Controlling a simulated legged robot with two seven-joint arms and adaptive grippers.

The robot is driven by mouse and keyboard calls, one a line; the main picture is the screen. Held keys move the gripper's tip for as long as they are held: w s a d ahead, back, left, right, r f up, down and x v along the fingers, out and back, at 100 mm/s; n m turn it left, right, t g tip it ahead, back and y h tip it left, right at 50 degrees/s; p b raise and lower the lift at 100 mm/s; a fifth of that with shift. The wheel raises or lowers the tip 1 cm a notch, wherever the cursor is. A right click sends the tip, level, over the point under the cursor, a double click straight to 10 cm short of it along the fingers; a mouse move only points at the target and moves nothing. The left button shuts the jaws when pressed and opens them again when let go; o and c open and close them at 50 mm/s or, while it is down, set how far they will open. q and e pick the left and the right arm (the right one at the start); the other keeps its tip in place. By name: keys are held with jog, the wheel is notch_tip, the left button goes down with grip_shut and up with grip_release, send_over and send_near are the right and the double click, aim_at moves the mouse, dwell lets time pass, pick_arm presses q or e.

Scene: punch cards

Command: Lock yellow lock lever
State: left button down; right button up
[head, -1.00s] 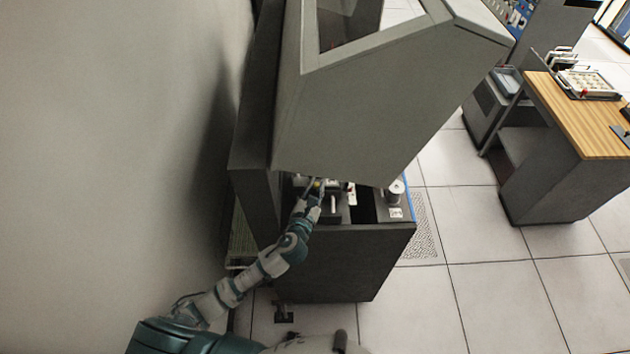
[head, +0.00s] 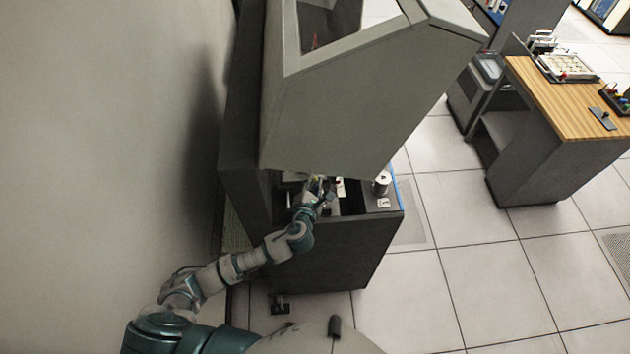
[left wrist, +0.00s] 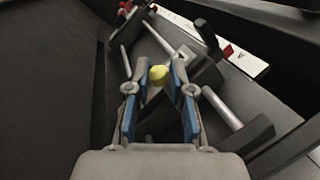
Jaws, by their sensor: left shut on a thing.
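The yellow lock lever's round knob (left wrist: 159,75) sits between the fingertips of my left gripper (left wrist: 159,72) in the left wrist view. The gripper is shut on it, with blue pads on either side. The lever's lower part is mostly hidden by the fingers. In the head view my left gripper (head: 320,184) reaches into the open bay of the grey machine (head: 325,115), under its raised hood; the knob is too small to make out well there. My right gripper is not in view.
Close by in the left wrist view are a metal post (left wrist: 222,108), a black knob (left wrist: 206,33) and a white strip with red parts (left wrist: 245,62). A white spool (head: 381,184) stands right of my gripper. A wood-topped desk (head: 550,100) is at right; tiled floor (head: 480,270) lies clear.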

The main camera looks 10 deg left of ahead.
pick_arm(q)
jog(key=shift+a+f, duration=0.15)
jog(key=shift+a, duration=0.15)
jog(key=c, duration=1.1)
grip_release()
jog(key=shift+o, duration=0.5)
jog(key=shift+a, duration=0.2)
jog(key=s+r, duration=0.2)
jog(key=s, duration=0.9)
jog(key=shift+s, duration=0.3)
jog(key=shift+d, duration=0.15)
